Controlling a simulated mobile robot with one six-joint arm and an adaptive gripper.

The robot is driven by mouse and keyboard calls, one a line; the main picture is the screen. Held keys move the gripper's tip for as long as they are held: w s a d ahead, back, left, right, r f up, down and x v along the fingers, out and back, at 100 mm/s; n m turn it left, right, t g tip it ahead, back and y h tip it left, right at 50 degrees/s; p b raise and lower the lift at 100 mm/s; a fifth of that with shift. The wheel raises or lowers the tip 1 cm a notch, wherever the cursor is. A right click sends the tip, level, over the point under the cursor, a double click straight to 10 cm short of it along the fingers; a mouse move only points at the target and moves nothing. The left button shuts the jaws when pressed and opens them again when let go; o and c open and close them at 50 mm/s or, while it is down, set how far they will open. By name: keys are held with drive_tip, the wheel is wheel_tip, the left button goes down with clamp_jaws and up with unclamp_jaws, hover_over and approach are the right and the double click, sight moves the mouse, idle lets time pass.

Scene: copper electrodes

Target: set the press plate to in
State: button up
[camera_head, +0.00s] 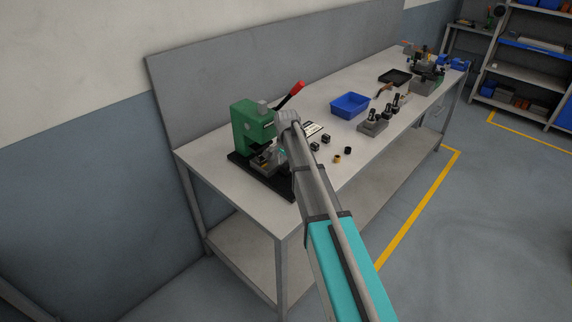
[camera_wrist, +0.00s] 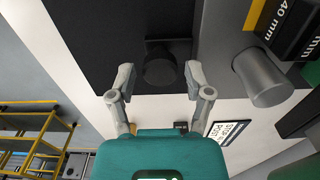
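The green press (camera_head: 252,128) stands on a black base (camera_head: 238,159) at the near left end of the workbench, with a red-tipped lever (camera_head: 292,93) angled up to the right. My arm reaches over the bench to the front of the press, and hides much of that area. A grey part (camera_head: 264,161) shows low at the press front; I cannot tell for sure whether it is the press plate. In the wrist view my gripper (camera_wrist: 160,72) is open, its fingers on either side of a dark round knob (camera_wrist: 159,69) on a black surface. Contact is not clear.
In the wrist view a grey cylinder (camera_wrist: 262,78) and a black block marked 40 mm (camera_wrist: 292,28) lie to the right. A blue bin (camera_head: 350,105), a grey holder with black-topped tools (camera_head: 373,126) and small dark blocks (camera_head: 326,139) stand along the bench.

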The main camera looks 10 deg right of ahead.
sight(275, 163)
clamp_jaws()
drive_tip(key=shift+w+a, duration=0.55)
drive_tip(key=shift+w, duration=0.2)
drive_tip(key=shift+w+a, duration=0.5)
drive_tip(key=shift+w, duration=0.2)
drive_tip(key=shift+o, duration=1.9)
unclamp_jaws()
drive_tip(key=shift+w+a, duration=0.1)
